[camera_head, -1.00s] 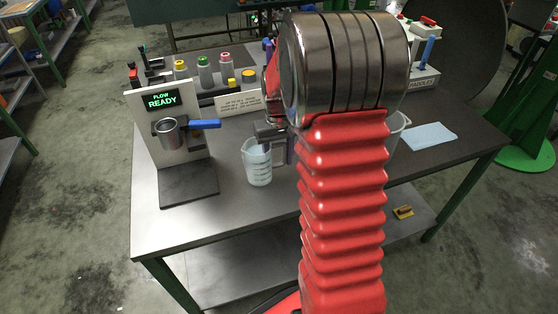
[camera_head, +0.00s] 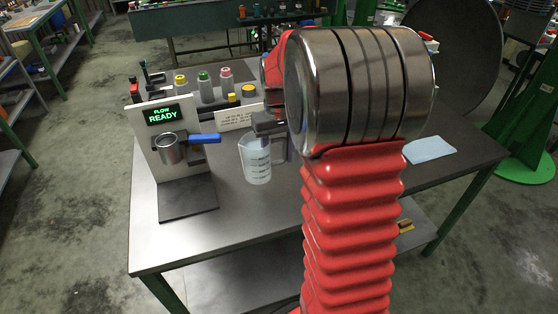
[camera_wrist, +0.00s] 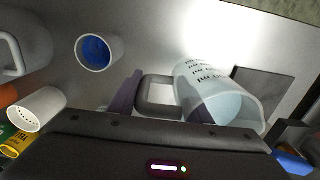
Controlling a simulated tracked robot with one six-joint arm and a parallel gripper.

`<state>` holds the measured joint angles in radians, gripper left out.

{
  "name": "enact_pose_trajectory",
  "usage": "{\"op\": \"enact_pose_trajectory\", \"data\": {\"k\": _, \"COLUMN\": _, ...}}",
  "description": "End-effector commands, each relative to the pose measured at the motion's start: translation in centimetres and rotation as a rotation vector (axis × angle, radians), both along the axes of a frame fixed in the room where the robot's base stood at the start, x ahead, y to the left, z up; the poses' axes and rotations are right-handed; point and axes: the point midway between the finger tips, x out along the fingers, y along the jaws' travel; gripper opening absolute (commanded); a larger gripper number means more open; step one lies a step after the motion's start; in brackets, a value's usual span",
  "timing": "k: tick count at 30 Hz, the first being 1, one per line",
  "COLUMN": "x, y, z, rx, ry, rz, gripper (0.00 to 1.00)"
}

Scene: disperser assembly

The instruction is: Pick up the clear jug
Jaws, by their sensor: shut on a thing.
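The clear jug (camera_head: 256,165) has dark graduation marks and stands upright at the front middle of the workbench in the head view. In the wrist view, the jug (camera_wrist: 212,85) shows its open mouth and its handle. In the head view, my gripper (camera_head: 284,148) is at the right side of the jug, partly hidden by my arm. The jug appears slightly above the bench top.
Several capped bottles (camera_head: 204,88) stand behind. A light blue cloth (camera_head: 430,148) lies at right. A blue-filled cup (camera_wrist: 97,52) is near my gripper.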

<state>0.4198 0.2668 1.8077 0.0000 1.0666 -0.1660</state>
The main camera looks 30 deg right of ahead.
Motion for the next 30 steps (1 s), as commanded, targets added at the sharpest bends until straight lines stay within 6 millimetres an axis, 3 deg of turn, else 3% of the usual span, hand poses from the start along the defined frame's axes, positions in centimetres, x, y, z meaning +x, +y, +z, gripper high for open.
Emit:
{"op": "enact_pose_trajectory", "data": {"k": 12, "x": 0.0, "y": 0.0, "z": 1.5, "rx": 0.000, "ry": -0.001, "rz": 0.000, "gripper": 0.00}}
{"op": "enact_pose_trajectory", "data": {"k": 30, "x": 0.0, "y": 0.0, "z": 1.6, "rx": 0.000, "ry": -0.001, "rz": 0.000, "gripper": 0.00}}
